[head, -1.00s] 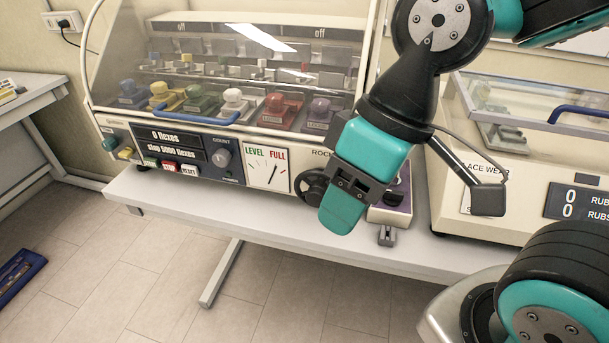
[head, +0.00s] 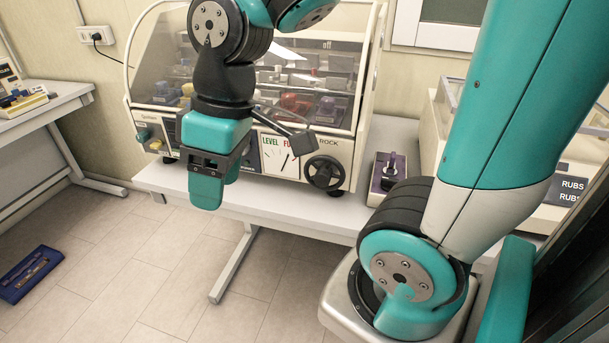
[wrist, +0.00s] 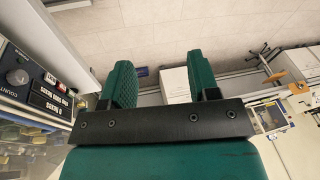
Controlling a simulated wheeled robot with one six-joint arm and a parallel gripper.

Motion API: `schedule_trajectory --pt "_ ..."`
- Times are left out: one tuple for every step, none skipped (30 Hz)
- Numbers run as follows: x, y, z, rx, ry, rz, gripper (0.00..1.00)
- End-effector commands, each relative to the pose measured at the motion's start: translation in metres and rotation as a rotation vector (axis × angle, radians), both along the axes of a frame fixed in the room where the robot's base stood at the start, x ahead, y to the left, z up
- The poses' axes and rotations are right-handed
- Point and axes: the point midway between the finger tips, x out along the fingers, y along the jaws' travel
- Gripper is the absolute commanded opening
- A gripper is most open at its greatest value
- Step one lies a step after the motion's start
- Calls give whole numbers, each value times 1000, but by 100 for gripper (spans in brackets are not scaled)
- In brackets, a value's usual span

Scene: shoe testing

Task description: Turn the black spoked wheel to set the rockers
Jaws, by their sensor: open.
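The black spoked wheel (head: 324,172) is on the front panel of the cream flexing machine (head: 350,150), at its right end under the word ROCK. It is fully in view and nothing touches it. The LEVEL/FULL dial (head: 277,155) is just left of it, partly behind my arm. My gripper (head: 207,185) is left of the wheel, in front of the machine, pointing down, empty. The rockers behind the clear cover are partly hidden by my arm.
A purple-based device (head: 387,175) stands on the white bench (head: 250,205) right of the wheel. Another covered machine (head: 565,160) is at the far right. A blue tray (head: 30,272) lies on the floor at left. A side table (head: 40,115) stands at left.

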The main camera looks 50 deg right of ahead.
Motion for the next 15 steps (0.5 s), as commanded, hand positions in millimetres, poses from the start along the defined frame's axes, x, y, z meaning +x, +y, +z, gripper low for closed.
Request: schedule_trajectory --pt "23 -34 1 -40 -6 -45 55" --pt "33 -55 1 -65 -7 -60 55" --pt "44 -85 1 -98 -6 -81 55" --pt "51 -107 1 -121 -2 -94 55" --pt "55 -129 1 -143 4 -106 55" --pt "58 -157 0 -169 14 -121 55" --pt "59 -178 0 -185 23 -132 55" --pt "59 -197 0 -200 33 -142 55" --pt "56 -220 0 -216 46 -153 55" --pt "54 -235 -1 -226 57 -160 55" --pt "51 -249 -1 -234 64 -165 55" --pt "47 -264 -2 -242 76 -172 55" --pt "45 -272 -2 -246 82 -174 55" --pt "42 -279 -2 -249 88 -177 55" --pt "40 -286 -3 -253 94 -179 55"
